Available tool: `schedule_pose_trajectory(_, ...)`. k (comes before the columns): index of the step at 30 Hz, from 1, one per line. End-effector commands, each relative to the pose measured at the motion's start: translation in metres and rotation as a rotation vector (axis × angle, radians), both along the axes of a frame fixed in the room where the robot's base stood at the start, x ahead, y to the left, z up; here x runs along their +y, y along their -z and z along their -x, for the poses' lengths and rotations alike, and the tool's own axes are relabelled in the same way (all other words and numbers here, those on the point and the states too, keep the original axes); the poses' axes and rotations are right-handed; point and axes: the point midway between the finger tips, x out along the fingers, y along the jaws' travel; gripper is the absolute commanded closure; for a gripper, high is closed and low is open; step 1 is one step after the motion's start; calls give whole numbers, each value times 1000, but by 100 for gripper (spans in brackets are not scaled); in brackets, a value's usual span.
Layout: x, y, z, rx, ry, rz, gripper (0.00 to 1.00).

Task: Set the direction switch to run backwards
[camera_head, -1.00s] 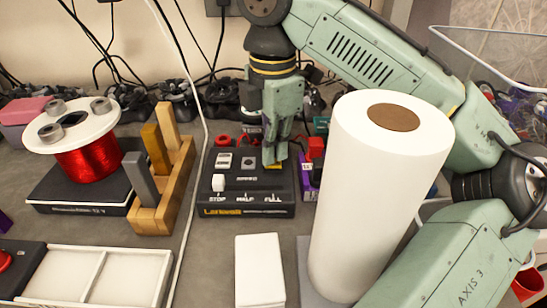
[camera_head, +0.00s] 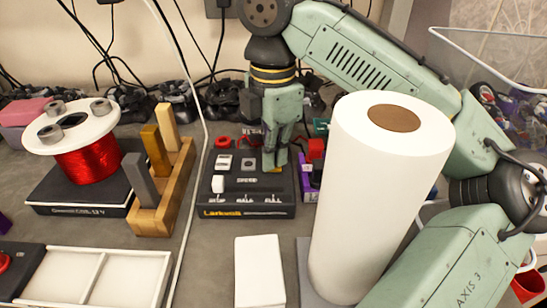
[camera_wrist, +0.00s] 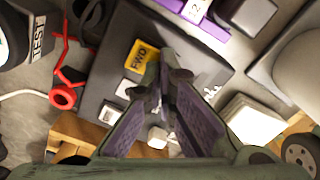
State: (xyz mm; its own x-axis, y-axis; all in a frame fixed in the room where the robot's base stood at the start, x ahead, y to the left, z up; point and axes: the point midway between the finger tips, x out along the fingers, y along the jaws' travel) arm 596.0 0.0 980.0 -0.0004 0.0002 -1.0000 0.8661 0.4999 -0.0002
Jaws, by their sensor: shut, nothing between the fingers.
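The black control box (camera_head: 246,200) stands on the table, with a white speed slider knob (camera_head: 217,184) at the STOP end of its scale. In the wrist view a yellow FWD label (camera_wrist: 140,56) shows on the box (camera_wrist: 103,70). My gripper (camera_head: 275,167) is shut and empty, pointing down over the box's right side. Its fingertips also show in the wrist view (camera_wrist: 170,68), just beside the FWD label. The fingers hide the direction switch itself, so I cannot tell its position or whether they touch it.
A white paper roll (camera_head: 375,200) stands upright close right of the box, in front of my arm. A wooden rack (camera_head: 162,195) and a red wire spool (camera_head: 87,160) are left. A white cable (camera_head: 202,120) runs between rack and box. A white block (camera_head: 259,270) lies in front.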

Motion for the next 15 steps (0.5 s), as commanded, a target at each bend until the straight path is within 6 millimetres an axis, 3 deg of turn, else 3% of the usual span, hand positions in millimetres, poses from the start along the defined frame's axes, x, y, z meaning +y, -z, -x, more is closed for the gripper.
schedule_pose_trajectory(15, 0, -36, 0, 0, -1, 0, 100)
